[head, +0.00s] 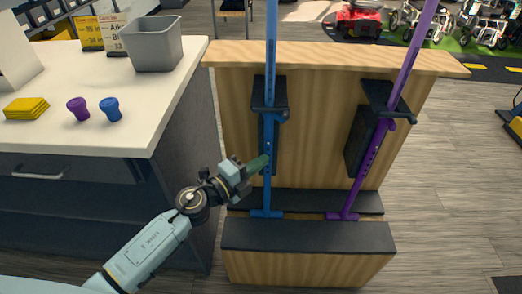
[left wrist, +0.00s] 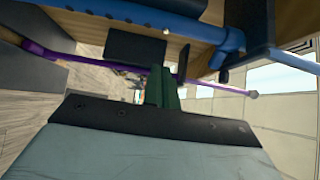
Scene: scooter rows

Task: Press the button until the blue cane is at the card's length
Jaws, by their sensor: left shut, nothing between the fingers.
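The blue cane (head: 271,60) stands upright in a dark holder on the wooden stand, its foot on the dark step. In the left wrist view the blue cane (left wrist: 130,14) crosses the top, with a small pale spot on it that may be the button. My left gripper (head: 262,162) is shut and empty, with its green fingertips beside the lower shaft of the blue cane; I cannot tell if they touch. The fingers (left wrist: 162,88) also show in the left wrist view. A white card (head: 115,33) and a yellow card (head: 90,32) stand on the counter, their print too small to read surely. My right gripper is not in view.
The purple cane (head: 375,150) leans in a second holder to the right. The white counter (head: 60,135) at left carries a grey bin (head: 152,46), a yellow stack (head: 27,108), a purple cap (head: 78,109) and a blue cap (head: 110,109).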

